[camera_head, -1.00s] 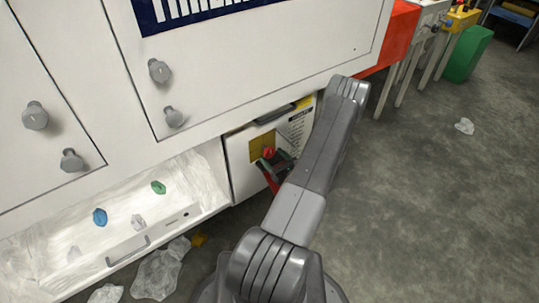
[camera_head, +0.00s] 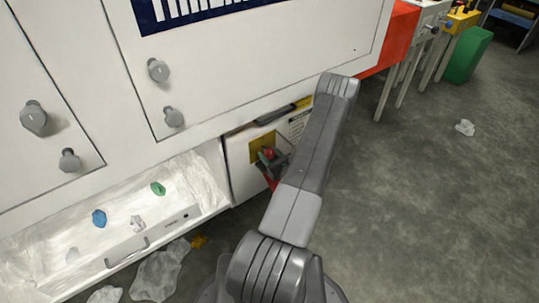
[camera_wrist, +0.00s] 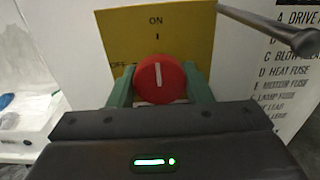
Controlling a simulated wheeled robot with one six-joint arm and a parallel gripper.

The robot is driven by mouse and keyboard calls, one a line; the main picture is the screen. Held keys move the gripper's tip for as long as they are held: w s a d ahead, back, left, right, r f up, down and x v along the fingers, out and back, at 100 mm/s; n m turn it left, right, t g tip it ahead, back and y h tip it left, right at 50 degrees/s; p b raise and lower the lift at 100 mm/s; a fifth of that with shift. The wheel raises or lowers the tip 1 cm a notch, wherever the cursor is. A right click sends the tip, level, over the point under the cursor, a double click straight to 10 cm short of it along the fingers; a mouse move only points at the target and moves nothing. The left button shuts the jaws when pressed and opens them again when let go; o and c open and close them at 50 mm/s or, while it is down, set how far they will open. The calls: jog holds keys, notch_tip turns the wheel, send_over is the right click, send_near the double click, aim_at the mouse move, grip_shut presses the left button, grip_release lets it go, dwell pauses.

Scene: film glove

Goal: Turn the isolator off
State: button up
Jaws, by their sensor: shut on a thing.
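The isolator is a red round knob (camera_wrist: 160,80) on a yellow plate (camera_wrist: 190,32) marked ON at the top and OFF at the left. The knob's white line stands nearly upright, toward the ON mark. My gripper (camera_wrist: 161,86) has its green fingers on the left and right sides of the knob and is shut on it. In the head view, my gripper (camera_head: 271,160) is at the yellow plate (camera_head: 262,146) on the low white panel, and the red knob (camera_head: 269,153) shows only partly.
A grey bar handle (camera_wrist: 272,28) sticks out at the upper right, near the printed fuse list. An open white tray (camera_head: 150,236) with small coloured scraps lies left of the panel. Floor to the right is mostly clear.

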jog(key=shift+f+n+b, duration=0.1)
jog(key=shift+n+b, duration=0.2)
jog(key=n+b, duration=0.3)
jog(key=shift+f+n+b, duration=0.15)
jog(key=shift+n+b, duration=0.15)
jog(key=shift+b, duration=0.05)
jog(key=n+b, duration=0.4)
jog(key=shift+n, duration=0.3)
jog(key=n, duration=0.1)
jog(key=n+b, duration=0.1)
jog(key=n, duration=0.1)
jog(key=n+b, duration=0.1)
jog(key=shift+d+r, duration=0.1)
jog(key=shift+r, duration=0.2)
jog(key=n, duration=0.5)
jog(key=o, duration=1)
jog(key=shift+r, duration=0.1)
jog(key=p+v, duration=0.3)
jog(key=v, duration=1)
jog(key=shift+s+d, duration=0.25)
jog(key=shift+s, duration=0.05)
